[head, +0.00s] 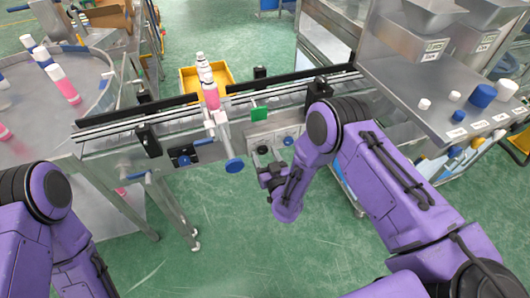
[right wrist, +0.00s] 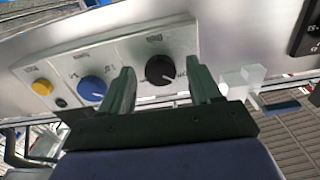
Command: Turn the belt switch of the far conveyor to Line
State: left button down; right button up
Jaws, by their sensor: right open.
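A pale control panel (right wrist: 120,62) is fixed to the conveyor side. It carries a black rotary knob (right wrist: 160,69), a blue rotary knob (right wrist: 92,88) and a yellow button (right wrist: 42,87). The labels are too blurred to read. The black knob's white mark points to the lower right. My right gripper (right wrist: 163,88) is open, with one finger on each side of the black knob; I cannot tell whether they touch it. In the head view my right gripper (head: 268,170) is in front of the conveyor panel (head: 275,132). My left gripper is out of frame.
A blue handwheel (head: 234,165) juts out left of my right gripper. A steel shelf (head: 440,95) with caps stands right. Green floor in front is clear.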

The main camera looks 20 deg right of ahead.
jog(key=shift+w, duration=0.25)
jog(key=c, duration=1)
jog(key=shift+c, duration=0.2)
jog(key=shift+f+m, duration=0.1)
jog(key=shift+m, duration=0.2)
jog(key=m+b, duration=0.2)
jog(key=m, duration=0.1)
jog(key=shift+m, duration=0.3)
jog(key=m+b, duration=0.3)
jog(key=m, duration=0.2)
jog(key=shift+a, duration=0.1)
jog(key=shift+m, duration=0.4)
jog(key=shift+s, duration=0.1)
jog(key=o, duration=1)
